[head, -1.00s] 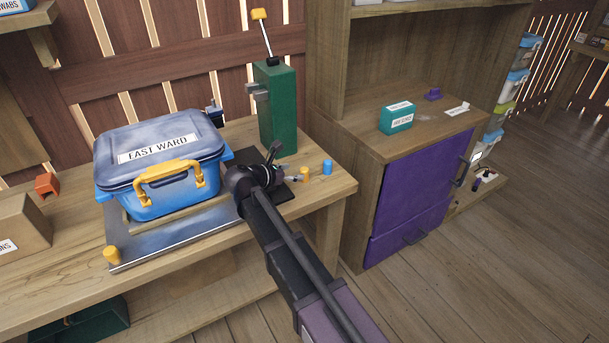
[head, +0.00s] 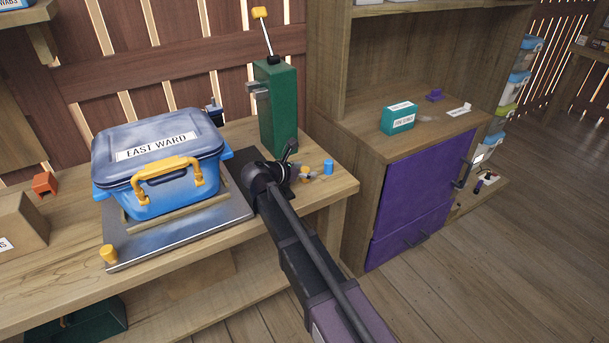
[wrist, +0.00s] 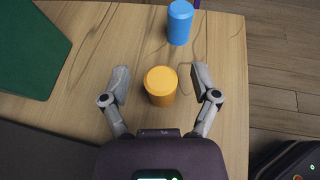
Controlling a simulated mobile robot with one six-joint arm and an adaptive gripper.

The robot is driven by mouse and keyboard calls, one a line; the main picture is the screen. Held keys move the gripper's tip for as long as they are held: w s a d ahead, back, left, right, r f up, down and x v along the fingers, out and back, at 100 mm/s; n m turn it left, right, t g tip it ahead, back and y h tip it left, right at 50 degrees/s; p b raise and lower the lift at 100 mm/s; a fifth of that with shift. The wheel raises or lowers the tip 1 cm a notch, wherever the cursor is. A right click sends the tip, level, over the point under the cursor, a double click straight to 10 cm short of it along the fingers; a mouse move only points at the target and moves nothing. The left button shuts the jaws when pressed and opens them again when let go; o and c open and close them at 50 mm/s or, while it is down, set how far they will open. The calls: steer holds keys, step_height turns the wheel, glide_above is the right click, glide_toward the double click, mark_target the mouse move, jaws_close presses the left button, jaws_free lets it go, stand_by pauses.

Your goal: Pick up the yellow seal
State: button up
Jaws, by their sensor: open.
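The yellow seal (wrist: 161,87) is a small upright cylinder on the wooden bench. In the wrist view it stands between the two open fingers of my gripper (wrist: 161,78), with a gap on either side and nothing held. In the head view the yellow seal (head: 305,170) is partly hidden by my gripper (head: 295,168). A similar blue cylinder (wrist: 180,22) stands just beyond it; it also shows in the head view (head: 328,167). Another yellow cylinder (head: 108,253) stands at the front left corner of the metal plate.
A blue lidded bin (head: 165,190) labelled EAST WARD sits on the metal plate (head: 165,250) at left. A green post (head: 275,105) with a yellow-tipped lever stands behind my gripper. The bench's right edge is close. A cabinet with purple doors (head: 420,190) stands to the right.

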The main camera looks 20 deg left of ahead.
mark_target(305, 168)
stand_by(0.4)
steer(key=c, duration=0.9)
steer(key=shift+r, duration=0.1)
step_height(305, 168, up, 3)
steer(key=p, duration=0.3)
steer(key=s+a, duration=0.1)
steer(key=s, duration=0.4)
steer(key=s+a+r+p, duration=0.1)
steer(key=s, duration=0.4)
steer(key=s+a+p, duration=0.1)
steer(key=s, duration=0.4)
steer(key=shift+s+a+r, duration=0.25)
steer(key=shift+s+r, duration=0.1)
steer(key=shift+r, duration=0.05)
